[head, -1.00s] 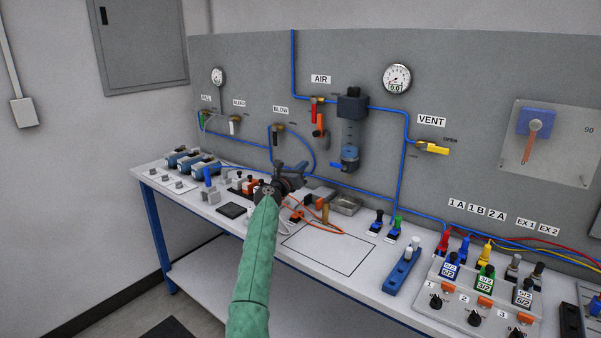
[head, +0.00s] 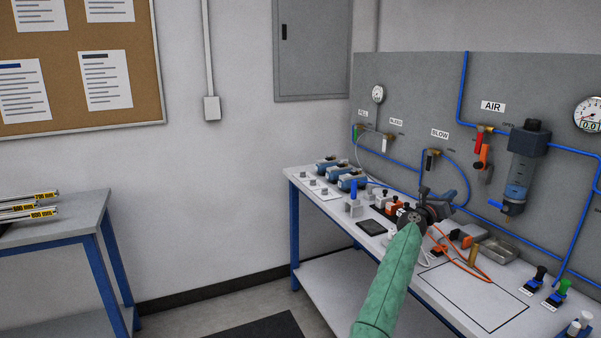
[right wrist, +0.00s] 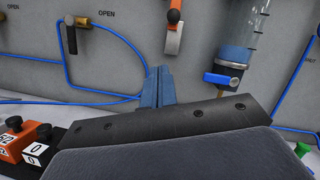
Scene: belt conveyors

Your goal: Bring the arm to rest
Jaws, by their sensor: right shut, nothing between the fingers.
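My right arm, in a green sleeve, reaches over the workbench (head: 455,322) from the bottom of the head view. My right gripper (head: 450,197) is above the bench, in front of the grey panel (head: 415,95). In the right wrist view its blue fingers (right wrist: 158,86) are together, with nothing seen between them. They point toward the panel, below an orange-handled lever (right wrist: 174,28) and left of the blue-bottomed filter bowl (right wrist: 236,55). My left gripper is not in any view.
Blue cylinders (head: 352,181), an orange-topped block (head: 393,206) and a metal tray (head: 497,250) are on the bench near my arm. Blue tubing (head: 465,80) runs over the panel. A second table (head: 75,226) with labelled rods stands at the left.

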